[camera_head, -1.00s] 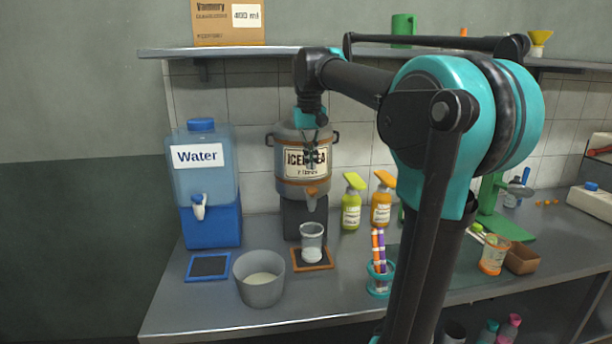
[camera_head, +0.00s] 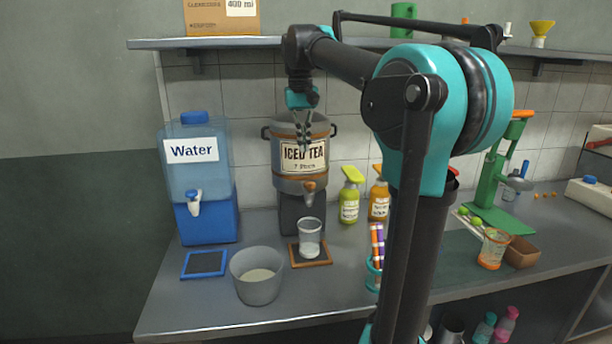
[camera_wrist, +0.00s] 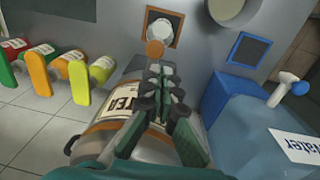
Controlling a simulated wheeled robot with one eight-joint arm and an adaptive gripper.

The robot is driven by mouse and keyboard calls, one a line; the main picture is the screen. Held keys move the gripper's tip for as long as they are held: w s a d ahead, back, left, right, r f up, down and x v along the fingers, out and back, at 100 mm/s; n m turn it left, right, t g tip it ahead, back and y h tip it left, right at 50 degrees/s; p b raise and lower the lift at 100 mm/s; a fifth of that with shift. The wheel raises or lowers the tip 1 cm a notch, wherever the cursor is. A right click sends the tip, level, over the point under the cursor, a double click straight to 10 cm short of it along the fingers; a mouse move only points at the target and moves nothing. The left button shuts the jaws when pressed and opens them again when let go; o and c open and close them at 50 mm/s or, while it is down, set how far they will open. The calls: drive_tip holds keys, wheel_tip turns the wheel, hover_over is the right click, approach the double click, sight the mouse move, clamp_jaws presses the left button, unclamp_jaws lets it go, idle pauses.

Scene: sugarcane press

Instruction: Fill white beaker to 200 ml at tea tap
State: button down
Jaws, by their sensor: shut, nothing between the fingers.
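The iced tea dispenser (camera_head: 300,180) is a grey urn with a label and an orange-brown tap (camera_head: 309,187) low on its front. The clear beaker (camera_head: 309,238), whitish near its bottom, stands upright below the tap on a brown-framed dark mat (camera_head: 318,262). In the wrist view the beaker (camera_wrist: 162,29) shows just beyond the round tap end (camera_wrist: 155,48). My gripper (camera_head: 304,143) is shut and empty, pointing down in front of the urn's upper part, above the tap. In the wrist view its fingertips (camera_wrist: 162,72) overlap the urn. The beaker's level marks are too small to read.
A blue water dispenser (camera_head: 208,220) stands at left, with a blue-framed mat (camera_head: 204,263) before it. A grey bowl (camera_head: 257,290) with pale contents sits near the front. Yellow-green (camera_head: 349,200) and orange (camera_head: 379,203) bottles stand right of the urn. A shelf (camera_head: 230,43) runs above.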

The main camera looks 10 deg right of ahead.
sight(306, 184)
drive_tip(key=f, duration=1)
drive_tip(key=shift+w+d, duration=0.1)
drive_tip(key=shift+d, duration=0.2)
drive_tip(key=shift+f, duration=0.15)
drive_tip(key=shift+f, duration=1)
idle(5.5)
